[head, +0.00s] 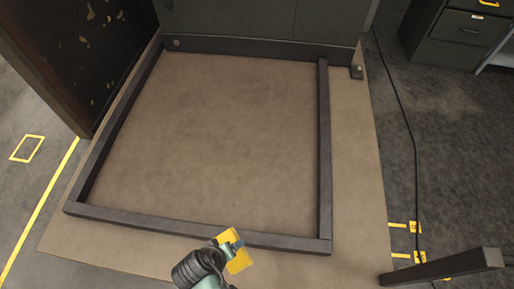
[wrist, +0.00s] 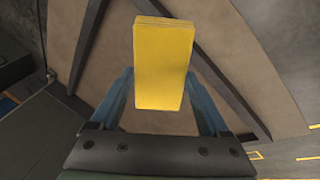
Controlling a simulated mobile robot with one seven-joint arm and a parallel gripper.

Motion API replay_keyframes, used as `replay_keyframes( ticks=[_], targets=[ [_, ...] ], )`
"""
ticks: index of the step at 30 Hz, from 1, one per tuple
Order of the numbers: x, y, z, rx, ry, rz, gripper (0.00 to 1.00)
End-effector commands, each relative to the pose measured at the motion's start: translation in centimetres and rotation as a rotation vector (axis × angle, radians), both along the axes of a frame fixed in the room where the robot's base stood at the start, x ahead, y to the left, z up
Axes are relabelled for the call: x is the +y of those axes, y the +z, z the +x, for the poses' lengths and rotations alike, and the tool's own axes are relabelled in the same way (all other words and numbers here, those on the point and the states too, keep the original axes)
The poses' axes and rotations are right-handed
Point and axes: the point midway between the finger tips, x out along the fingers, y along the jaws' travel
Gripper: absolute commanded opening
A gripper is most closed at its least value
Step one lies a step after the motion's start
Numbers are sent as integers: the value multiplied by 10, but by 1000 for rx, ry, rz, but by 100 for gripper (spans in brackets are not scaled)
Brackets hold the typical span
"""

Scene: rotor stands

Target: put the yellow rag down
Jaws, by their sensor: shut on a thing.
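The yellow rag (wrist: 163,65) looks like a folded, flat block in the wrist view. My gripper (wrist: 162,88) is shut on it, with a blue finger on each side. In the head view the rag (head: 240,263) shows at the bottom centre, in my gripper (head: 230,240). It is held above the brown floor sheet (head: 355,190), near the front bar of a dark frame. The height of the rag above the floor is hard to tell.
The dark rectangular frame (head: 324,150) lies on the brown sheet, its inside empty. A dark cabinet (head: 240,18) stands behind it, with an open door panel at left. A black cable (head: 405,120) runs along the right floor. A dark bar (head: 445,267) juts in at lower right.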

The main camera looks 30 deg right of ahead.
Motion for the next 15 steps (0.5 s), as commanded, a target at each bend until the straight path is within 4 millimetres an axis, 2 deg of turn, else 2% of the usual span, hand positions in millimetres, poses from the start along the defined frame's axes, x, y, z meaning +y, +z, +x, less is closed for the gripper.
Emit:
replay_keyframes(
  ticks=[1, 15],
  targets=[
    [-6, -32, -2, 6, 19, 10, 34],
    [-34, -156, -14, 96, 297, 99, 34]
  ],
)
